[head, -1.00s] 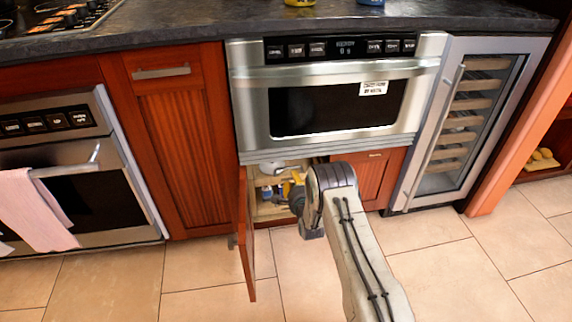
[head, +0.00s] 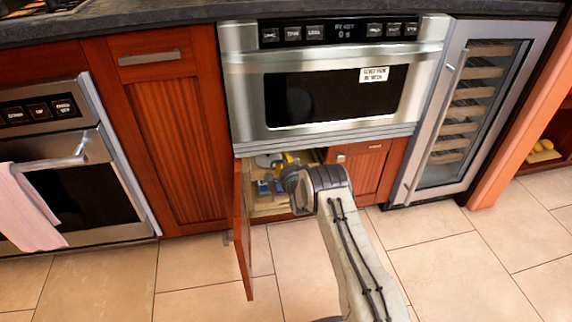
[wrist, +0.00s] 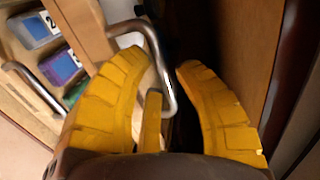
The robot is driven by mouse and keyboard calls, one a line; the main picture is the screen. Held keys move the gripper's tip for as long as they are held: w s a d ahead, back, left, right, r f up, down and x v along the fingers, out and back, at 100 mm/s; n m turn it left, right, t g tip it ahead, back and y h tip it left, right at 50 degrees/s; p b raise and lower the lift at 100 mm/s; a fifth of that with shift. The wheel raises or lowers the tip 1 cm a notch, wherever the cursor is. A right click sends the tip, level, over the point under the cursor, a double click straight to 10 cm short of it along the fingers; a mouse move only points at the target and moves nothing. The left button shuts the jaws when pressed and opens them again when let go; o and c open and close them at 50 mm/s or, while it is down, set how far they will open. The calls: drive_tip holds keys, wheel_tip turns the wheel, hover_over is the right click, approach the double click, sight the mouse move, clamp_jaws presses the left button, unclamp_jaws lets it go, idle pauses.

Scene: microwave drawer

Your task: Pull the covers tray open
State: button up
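A wooden tray (wrist: 82,28) with a bent metal handle (wrist: 152,42) shows in the wrist view, inside the opened cabinet under the microwave. A pale rounded thing, perhaps a cover (head: 268,160), shows in the upper part of that cabinet in the head view. My gripper (wrist: 168,66) has its yellow fingers apart, with the handle's bar between them. The bar lies close to the left finger; I cannot tell whether it touches. In the head view my wrist hides most of the gripper and part of the cabinet.
A lower tray has its own metal handle (wrist: 35,85) and numbered boxes (wrist: 38,28). The opened cabinet door (head: 243,225) stands out left of my arm. A shut cabinet door (head: 370,172) is to the right. The tiled floor in front is clear.

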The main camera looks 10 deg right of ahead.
drive_tip(key=shift+w, duration=0.2)
idle(0.3)
clamp_jaws()
